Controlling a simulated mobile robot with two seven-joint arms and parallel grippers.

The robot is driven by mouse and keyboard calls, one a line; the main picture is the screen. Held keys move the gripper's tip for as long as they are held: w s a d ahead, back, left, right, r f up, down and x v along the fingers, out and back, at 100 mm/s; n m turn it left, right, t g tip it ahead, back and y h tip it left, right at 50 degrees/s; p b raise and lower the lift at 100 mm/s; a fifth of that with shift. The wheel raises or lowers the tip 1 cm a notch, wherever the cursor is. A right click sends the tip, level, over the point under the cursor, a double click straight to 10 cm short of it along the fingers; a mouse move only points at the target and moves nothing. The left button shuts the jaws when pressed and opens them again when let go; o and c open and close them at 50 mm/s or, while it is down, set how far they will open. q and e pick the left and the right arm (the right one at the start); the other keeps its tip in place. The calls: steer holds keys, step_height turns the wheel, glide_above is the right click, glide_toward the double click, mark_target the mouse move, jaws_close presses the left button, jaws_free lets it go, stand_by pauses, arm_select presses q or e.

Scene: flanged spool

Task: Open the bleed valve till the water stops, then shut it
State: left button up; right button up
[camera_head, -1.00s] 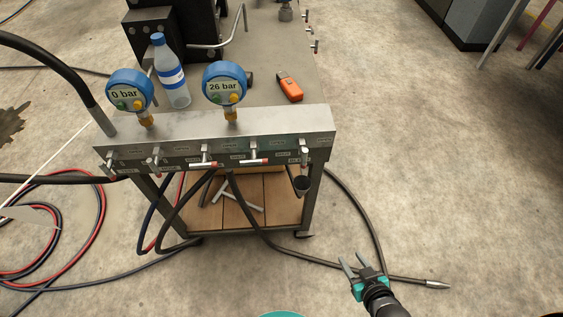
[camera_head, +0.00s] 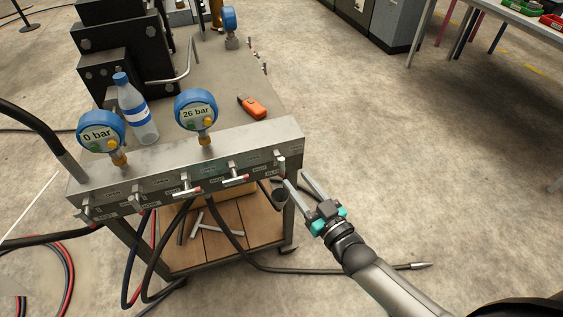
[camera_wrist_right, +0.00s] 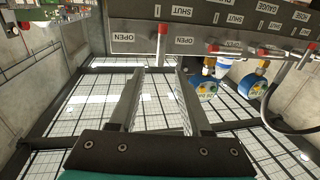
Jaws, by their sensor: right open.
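The steel valve manifold (camera_head: 190,165) runs along the front of the cart, with several red-tipped lever valves. No water can be made out. My right gripper (camera_head: 296,180) is open and empty, just right of that valve and cup. In the right wrist view the open fingers (camera_wrist_right: 160,72) point toward a red-tipped lever (camera_wrist_right: 162,30) beside an "OPEN" label, apart from it. The right gauge (camera_head: 196,110) reads 26 bar, the left gauge (camera_head: 101,131) 0 bar. My left gripper is out of view.
Grey rods (camera_head: 208,224) lie on the wooden lower shelf. A black hose (camera_head: 330,269) runs over the floor.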

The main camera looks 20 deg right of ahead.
mark_target(283, 164)
steer(key=b+x, duration=0.1)
steer(key=x, duration=0.7)
steer(key=shift+w+a, duration=0.1)
steer(key=shift+w, duration=0.1)
jaws_close()
stand_by(0.4)
